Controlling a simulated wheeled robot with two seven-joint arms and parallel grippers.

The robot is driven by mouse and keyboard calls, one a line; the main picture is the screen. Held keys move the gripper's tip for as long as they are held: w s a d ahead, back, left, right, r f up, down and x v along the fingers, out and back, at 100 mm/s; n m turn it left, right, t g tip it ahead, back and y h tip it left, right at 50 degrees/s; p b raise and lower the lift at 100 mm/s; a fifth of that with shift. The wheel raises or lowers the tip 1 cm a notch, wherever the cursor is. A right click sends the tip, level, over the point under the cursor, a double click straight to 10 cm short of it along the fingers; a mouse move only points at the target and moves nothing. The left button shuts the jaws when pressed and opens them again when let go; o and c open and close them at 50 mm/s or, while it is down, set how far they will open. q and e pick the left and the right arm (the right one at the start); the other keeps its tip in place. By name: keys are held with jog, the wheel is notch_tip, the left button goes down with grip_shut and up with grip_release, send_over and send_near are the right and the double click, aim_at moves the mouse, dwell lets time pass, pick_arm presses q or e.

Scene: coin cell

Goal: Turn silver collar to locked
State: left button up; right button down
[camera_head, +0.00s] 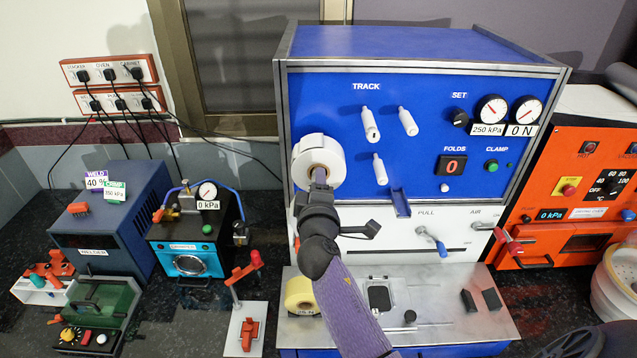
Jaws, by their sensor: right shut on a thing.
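My right gripper (320,178) is at the hub of a white roll (308,152) on the left front edge of the blue machine (430,90). It is shut on a small part at the hub, which fits the silver collar. The gripper and wrist hide nearly all of that part, so its turn position and any lock mark cannot be read. My right arm rises from the bottom centre and covers part of the machine's lower left front. My left gripper is not in view.
White pegs (380,168) stick out of the blue panel right of the gripper. Below are a pull lever (432,240), a red air handle (508,244) and a yellow roll (301,296). An orange oven (575,190) stands right, a blue welder (110,215) left.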

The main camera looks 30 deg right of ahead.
dwell(0.5)
jog(key=shift+c, duration=1.8)
grip_release()
jog(key=b+v, duration=0.1)
jog(key=v, duration=0.9)
jog(key=shift+b, duration=0.3)
jog(key=shift+w, duration=0.1)
